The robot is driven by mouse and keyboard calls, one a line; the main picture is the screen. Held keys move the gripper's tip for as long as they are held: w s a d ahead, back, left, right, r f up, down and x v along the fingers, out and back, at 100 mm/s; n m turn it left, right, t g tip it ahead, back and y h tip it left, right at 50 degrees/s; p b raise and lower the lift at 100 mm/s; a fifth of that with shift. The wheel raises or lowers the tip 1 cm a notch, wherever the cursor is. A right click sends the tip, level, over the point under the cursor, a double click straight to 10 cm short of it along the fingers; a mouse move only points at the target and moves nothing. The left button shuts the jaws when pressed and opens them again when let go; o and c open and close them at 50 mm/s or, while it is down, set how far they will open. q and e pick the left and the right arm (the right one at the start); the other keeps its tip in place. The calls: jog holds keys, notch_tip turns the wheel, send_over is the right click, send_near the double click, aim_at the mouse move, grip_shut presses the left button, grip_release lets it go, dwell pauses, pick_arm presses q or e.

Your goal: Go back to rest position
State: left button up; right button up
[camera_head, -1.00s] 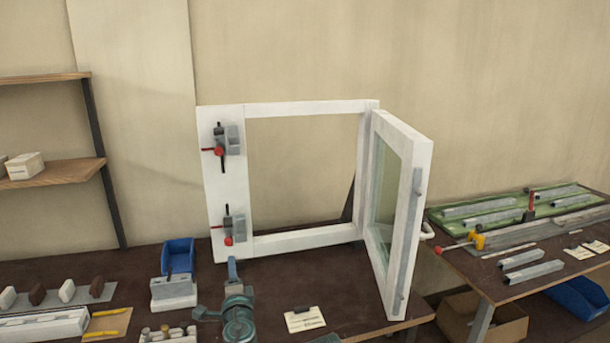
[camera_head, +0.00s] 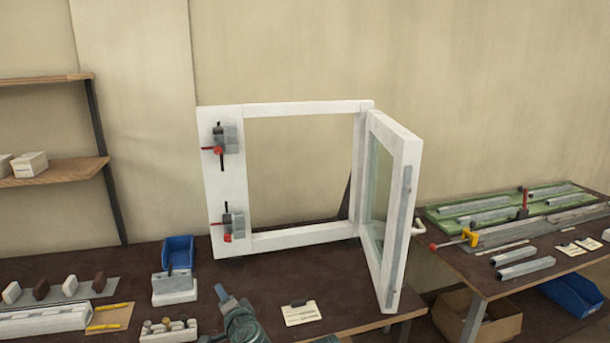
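A white window frame (camera_head: 300,108) stands upright on the dark bench, its glazed sash (camera_head: 400,215) swung open on the right. An upper clamp (camera_head: 222,146) and a lower clamp (camera_head: 230,223), each grey with red and black parts, sit on the frame's left white board. My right gripper is out of view.
The dark bench (camera_head: 345,262) carries a blue bin (camera_head: 178,252), a grey-white block (camera_head: 173,288) and a paper card (camera_head: 301,313). A side table (camera_head: 468,265) at right holds metal profiles and a red-and-yellow clamp (camera_head: 470,236). A wooden shelf (camera_head: 60,172) is at left.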

pick_arm(q)
jog(key=s+d+f+n+g+h, duration=0.2)
jog(key=s+d+f+n+g, duration=0.25)
jog(key=s+f+g, duration=0.5)
jog(key=s+d+f+g+h+p, duration=0.1)
jog(key=s+d+f+g+h, duration=0.3)
jog(key=s+d, duration=0.6)
jog(key=shift+s+f, duration=0.7)
jog(key=shift+s, duration=0.25)
